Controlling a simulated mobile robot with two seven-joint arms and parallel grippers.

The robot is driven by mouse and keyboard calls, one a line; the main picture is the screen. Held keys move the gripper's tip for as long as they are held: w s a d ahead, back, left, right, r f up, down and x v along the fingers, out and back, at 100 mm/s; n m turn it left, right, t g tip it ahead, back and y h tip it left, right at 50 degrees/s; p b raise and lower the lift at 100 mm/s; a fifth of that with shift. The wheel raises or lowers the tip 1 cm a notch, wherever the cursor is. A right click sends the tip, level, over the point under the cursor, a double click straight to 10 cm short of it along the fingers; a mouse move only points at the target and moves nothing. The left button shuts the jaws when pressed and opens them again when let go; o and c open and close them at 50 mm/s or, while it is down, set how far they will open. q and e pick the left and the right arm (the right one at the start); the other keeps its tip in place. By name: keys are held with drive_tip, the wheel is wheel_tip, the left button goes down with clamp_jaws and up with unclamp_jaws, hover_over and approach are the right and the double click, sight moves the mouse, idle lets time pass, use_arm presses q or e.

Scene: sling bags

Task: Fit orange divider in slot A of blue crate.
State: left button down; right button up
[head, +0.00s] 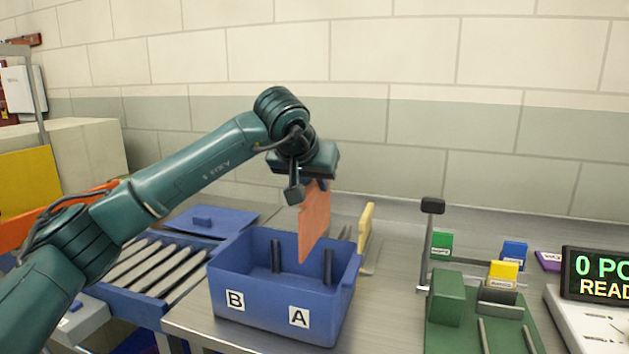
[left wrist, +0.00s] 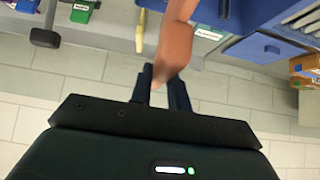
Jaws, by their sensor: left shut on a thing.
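My left gripper (head: 314,181) is shut on the top of the orange divider (head: 315,225), which hangs upright. In the left wrist view the divider (left wrist: 175,42) runs up from between the fingers (left wrist: 162,88). The blue crate (head: 270,317) stands below, with label B (head: 236,300) and label A (head: 299,317) on its front. Two dark posts (head: 276,256) (head: 328,266) show inside it. The divider's lower end appears between the posts, nearer the A-side one. I cannot tell whether it is below the rim. My right gripper is not in view.
A roller conveyor (head: 170,275) and a blue lid-like panel (head: 207,222) lie to the left. A green fixture (head: 447,298) with small coloured boxes and a display (head: 597,275) stand to the right.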

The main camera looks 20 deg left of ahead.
sight(314, 208)
use_arm(q)
drive_tip(key=shift+r+p, duration=0.1)
drive_tip(key=shift+p, duration=0.2)
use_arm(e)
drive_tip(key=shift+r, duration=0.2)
